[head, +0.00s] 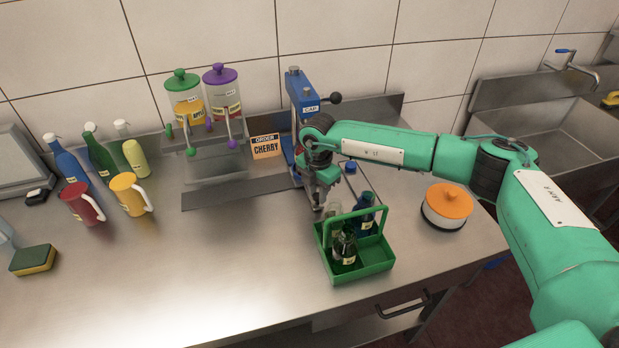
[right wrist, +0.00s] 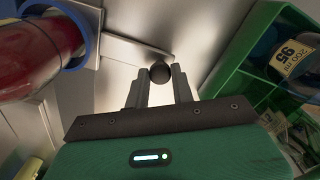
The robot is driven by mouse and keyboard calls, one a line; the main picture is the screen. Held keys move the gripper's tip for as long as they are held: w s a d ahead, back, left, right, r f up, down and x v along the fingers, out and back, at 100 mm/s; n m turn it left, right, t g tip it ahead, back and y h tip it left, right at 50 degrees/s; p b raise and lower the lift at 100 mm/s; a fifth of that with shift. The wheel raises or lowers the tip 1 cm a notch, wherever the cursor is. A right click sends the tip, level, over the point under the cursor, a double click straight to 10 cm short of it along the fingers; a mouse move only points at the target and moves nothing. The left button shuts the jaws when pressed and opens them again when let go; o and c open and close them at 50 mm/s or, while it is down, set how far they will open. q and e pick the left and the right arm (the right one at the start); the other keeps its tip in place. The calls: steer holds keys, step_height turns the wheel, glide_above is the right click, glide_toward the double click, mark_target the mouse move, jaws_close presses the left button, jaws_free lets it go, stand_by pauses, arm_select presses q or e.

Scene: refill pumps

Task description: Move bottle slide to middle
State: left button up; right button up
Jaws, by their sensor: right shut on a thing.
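My right gripper (head: 316,198) is low at the counter in front of the blue capping press (head: 304,100). In the right wrist view its two fingers (right wrist: 160,90) are shut on a small dark round knob (right wrist: 160,71). The knob sits at the end of a thin grey bar (right wrist: 132,44), which seems to belong to the bottle slide. A red, bottle-like cylinder (right wrist: 38,50) in a blue ring (right wrist: 84,22) is on the left there. A long metal strip (head: 235,195) runs left from the press below two dispensers. My gripper hides the press foot in the head view. My left gripper is not in view.
A green carrier (head: 372,262) with bottles stands close to my right gripper. An orange-lidded container (head: 447,206) is farther right. Two dispensers with green (head: 185,95) and purple (head: 222,90) lids stand behind the strip, beside a CHERRY order card (head: 266,146). The front middle counter is clear.

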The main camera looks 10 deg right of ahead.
steer(key=shift+s+a+b, duration=0.15)
steer(key=shift+a+b, duration=0.65)
steer(key=shift+a, duration=4.1)
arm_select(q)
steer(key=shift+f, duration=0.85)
arm_select(e)
steer(key=o, duration=0.9)
arm_select(q)
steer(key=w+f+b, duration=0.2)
steer(key=b, duration=0.1)
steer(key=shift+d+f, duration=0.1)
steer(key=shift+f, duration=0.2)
arm_select(e)
step_height(320, 180, up, 14)
steer(key=shift+f, duration=0.1)
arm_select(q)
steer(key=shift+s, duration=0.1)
